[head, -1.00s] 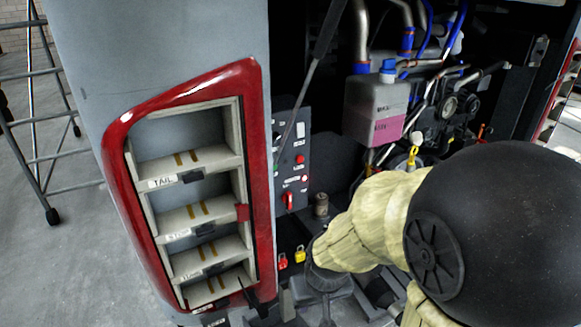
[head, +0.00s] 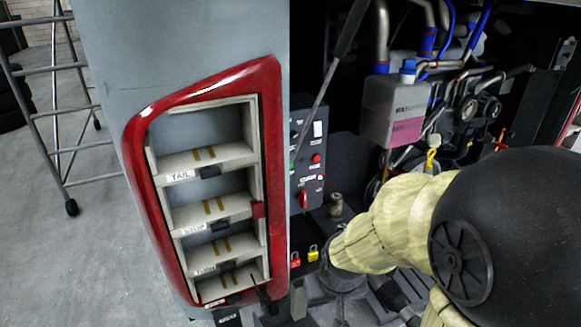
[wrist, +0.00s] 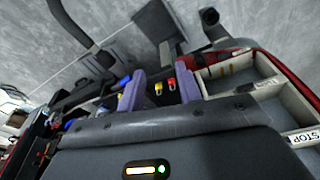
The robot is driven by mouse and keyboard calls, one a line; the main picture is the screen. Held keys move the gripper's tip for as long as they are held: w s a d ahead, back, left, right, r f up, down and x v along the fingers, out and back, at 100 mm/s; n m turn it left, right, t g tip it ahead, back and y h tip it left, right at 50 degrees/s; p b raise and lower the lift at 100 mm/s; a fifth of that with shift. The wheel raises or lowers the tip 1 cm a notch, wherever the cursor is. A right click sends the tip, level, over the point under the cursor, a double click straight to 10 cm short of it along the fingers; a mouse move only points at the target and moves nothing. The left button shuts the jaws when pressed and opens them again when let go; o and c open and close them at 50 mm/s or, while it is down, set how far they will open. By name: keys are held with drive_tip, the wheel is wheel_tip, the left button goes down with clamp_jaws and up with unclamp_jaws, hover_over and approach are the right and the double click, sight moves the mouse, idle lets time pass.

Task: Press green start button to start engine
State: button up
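The dark control panel (head: 310,130) stands in the engine bay, right of the red-framed light recess. A small green spot, likely the green start button (head: 292,167), shows at the panel's left edge, partly hidden by the recess frame and close to a thin strut. A red button (head: 316,158) and a red rotary switch (head: 304,200) are on the same panel. In the wrist view my gripper (wrist: 160,90) has two purple fingers standing apart with nothing held between them. In the head view my arm reaches in from the right, below and right of the panel; its fingers are not clear there.
The red-framed recess (head: 277,120) has several labelled compartments. Red (head: 295,260) and yellow (head: 313,253) padlocks hang below the panel. A thin strut (head: 330,75) crosses before the panel. A pink-filled tank (head: 394,110) and pipes are right. Scaffolding (head: 50,115) is left.

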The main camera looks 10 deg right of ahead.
clamp_jaws()
idle(1.5)
